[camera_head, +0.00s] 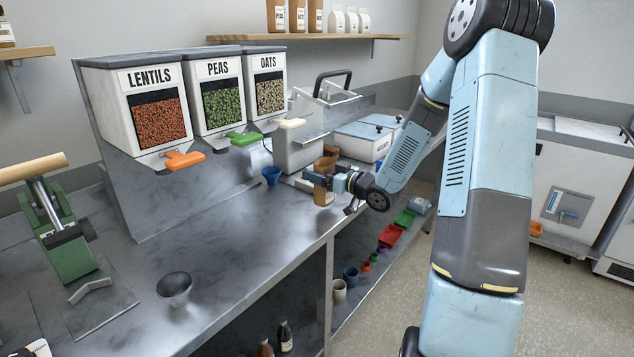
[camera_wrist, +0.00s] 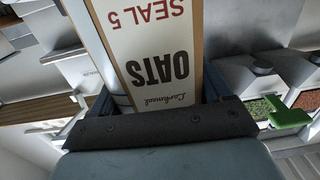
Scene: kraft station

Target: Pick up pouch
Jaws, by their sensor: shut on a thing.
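The pouch (camera_wrist: 150,50) is brown kraft with a white label that reads "OATS" and "SEAL 5", upside down in the wrist view. It fills the space between the fingers. In the head view, the pouch (camera_head: 321,197) is small and partly hidden by my gripper (camera_head: 326,183), near the counter's front edge. My gripper is shut on the pouch. From these views I cannot tell whether the pouch's base touches the counter.
A lower shelf holds cups and colored trays (camera_head: 391,235).

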